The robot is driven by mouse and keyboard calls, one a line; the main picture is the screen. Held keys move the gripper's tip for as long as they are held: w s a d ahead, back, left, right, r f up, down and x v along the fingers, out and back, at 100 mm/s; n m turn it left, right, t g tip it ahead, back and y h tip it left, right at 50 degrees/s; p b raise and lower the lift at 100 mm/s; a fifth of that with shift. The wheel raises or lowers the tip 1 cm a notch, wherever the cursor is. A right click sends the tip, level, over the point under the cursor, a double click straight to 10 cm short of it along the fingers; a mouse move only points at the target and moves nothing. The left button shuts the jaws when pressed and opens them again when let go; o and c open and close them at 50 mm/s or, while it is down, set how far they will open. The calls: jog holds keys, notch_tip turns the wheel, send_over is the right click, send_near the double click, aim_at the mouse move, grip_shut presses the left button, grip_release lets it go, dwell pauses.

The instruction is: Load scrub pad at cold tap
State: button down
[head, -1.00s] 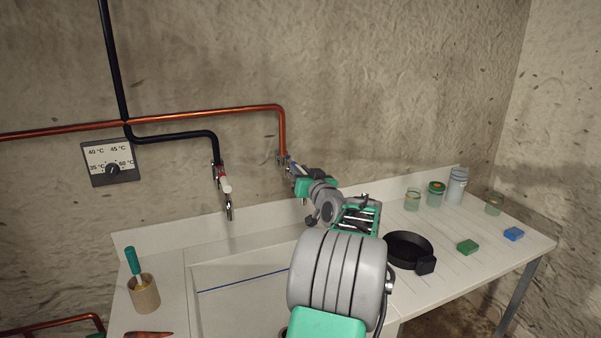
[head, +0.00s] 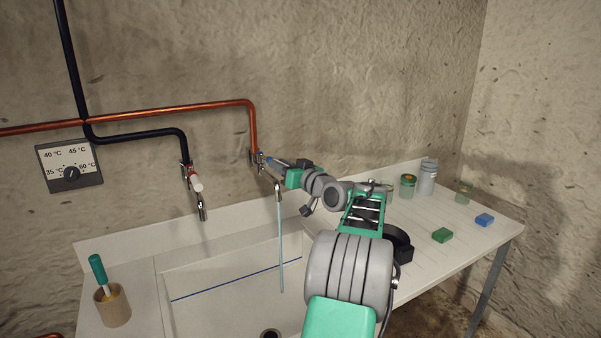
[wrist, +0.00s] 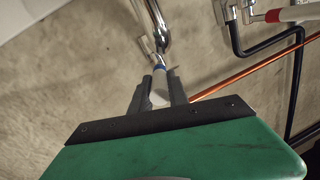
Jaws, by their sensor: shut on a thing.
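The tap on the copper pipe has a white lever with a blue band (wrist: 159,88), seen in the wrist view. My gripper (wrist: 160,76) is shut on that lever. In the head view my gripper (head: 277,168) is at this tap, and its jaws are small there. A thin stream of water (head: 281,245) falls from the tap's spout (head: 278,190) into the white sink (head: 215,280). A green block (head: 442,235) and a blue block (head: 484,219) lie apart on the drainboard at right. I cannot tell which is the scrub pad.
A second tap with a red-and-white lever (head: 195,181) hangs left on the black pipe. A black round pan (head: 399,240) is partly behind my arm. Jars (head: 407,186) and a grey canister (head: 428,177) stand at the back right. A brush cup (head: 113,306) stands at left.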

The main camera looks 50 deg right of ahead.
jog(key=c, duration=1.3)
grip_release()
jog(key=s, duration=0.2)
jog(key=s+a+b, duration=0.1)
jog(key=s, duration=0.2)
jog(key=s+b, duration=0.1)
jog(key=s, duration=0.1)
jog(key=shift+s+a, duration=0.2)
jog(key=shift+s, duration=0.15)
jog(key=shift+a, duration=0.1)
